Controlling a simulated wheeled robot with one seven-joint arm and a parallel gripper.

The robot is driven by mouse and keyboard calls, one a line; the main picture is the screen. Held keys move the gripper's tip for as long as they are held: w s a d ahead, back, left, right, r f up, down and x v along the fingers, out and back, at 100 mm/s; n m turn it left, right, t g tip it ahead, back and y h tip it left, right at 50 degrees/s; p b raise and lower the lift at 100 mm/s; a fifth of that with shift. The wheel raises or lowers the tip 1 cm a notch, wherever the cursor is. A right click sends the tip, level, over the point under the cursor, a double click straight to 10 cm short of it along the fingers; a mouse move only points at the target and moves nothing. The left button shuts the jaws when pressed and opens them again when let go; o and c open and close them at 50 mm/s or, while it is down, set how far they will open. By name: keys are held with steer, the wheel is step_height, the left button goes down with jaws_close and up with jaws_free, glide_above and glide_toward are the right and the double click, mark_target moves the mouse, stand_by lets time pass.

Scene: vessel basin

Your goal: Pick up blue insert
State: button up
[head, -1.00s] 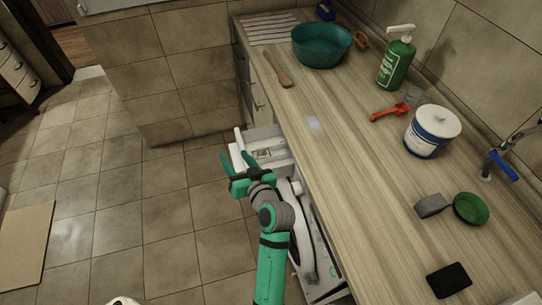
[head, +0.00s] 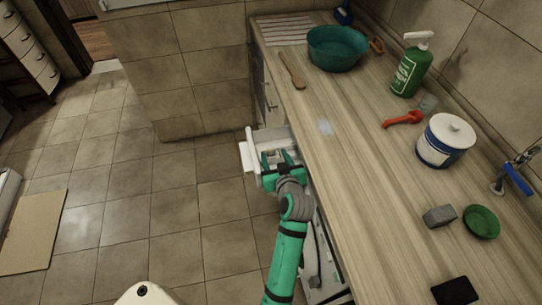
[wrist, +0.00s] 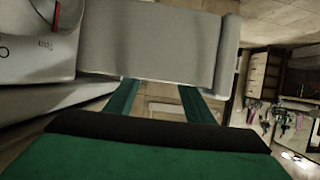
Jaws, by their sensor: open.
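I cannot pick out a blue insert for certain in either view. My gripper (head: 281,158) is open at the pulled-out white drawer (head: 250,157) below the counter edge, with its fingers pointing toward the drawer's inside. Some small pale parts show in the drawer, but the fingers hide part of it. In the wrist view my gripper (wrist: 160,102) has its two green fingers apart with nothing held between them. A pale grey panel (wrist: 150,45) lies just beyond the fingertips.
The wooden counter runs along the right. On it are a teal bowl (head: 337,48), wooden spoon (head: 292,71), green pump bottle (head: 411,67), red tool (head: 403,119), white-and-blue canister (head: 445,140), grey block (head: 440,216) and green dish (head: 481,222). The tiled floor at left is mostly clear.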

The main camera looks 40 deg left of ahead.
mark_target(272, 151)
steer(key=x, duration=0.4)
steer(key=shift+f, duration=0.15)
steer(key=shift+c, duration=0.2)
steer(key=c, duration=1.1)
steer(key=shift+o, duration=0.2)
